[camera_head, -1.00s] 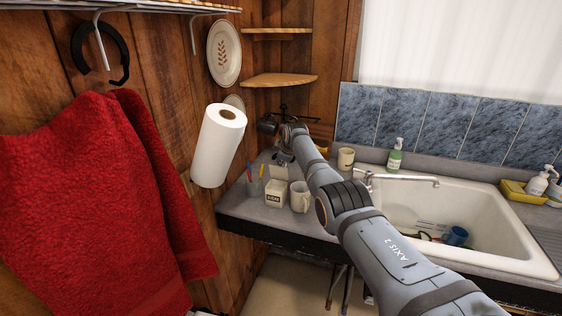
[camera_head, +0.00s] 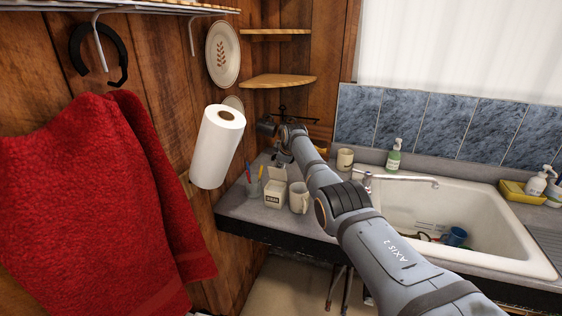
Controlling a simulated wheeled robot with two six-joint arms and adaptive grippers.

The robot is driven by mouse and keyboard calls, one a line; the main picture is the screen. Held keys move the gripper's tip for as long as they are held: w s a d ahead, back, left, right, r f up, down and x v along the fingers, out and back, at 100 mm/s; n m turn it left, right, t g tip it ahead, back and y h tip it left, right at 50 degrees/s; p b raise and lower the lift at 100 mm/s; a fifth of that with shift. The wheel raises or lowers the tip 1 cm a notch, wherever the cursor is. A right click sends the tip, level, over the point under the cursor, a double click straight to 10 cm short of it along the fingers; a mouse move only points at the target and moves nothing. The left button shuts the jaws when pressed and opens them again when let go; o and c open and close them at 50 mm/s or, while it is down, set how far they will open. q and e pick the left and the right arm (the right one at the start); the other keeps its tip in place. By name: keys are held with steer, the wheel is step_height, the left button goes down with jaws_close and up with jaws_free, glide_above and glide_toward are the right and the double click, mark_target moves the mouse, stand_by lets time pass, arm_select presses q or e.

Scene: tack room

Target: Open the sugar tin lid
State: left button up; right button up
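The sugar tin (camera_head: 274,199) is a small, pale, square box with dark lettering on its front. It stands on the grey counter between a cup with brushes or pens and a mug. A pale square flap, which looks like its lid (camera_head: 279,174), stands raised at the tin's back edge. My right arm reaches in from the lower right. My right gripper (camera_head: 281,156) is small and dark just behind and above the raised lid. I cannot make out its fingers or a gap between them. My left gripper is not in view.
A cup with coloured sticks (camera_head: 254,188) is left of the tin, and a cream mug (camera_head: 298,198) is close on its right. Another mug (camera_head: 345,159) and a soap bottle (camera_head: 394,156) stand farther back. The sink (camera_head: 470,205) is right. A paper roll (camera_head: 217,147) hangs left.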

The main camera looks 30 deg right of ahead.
steer(key=v, duration=1.2)
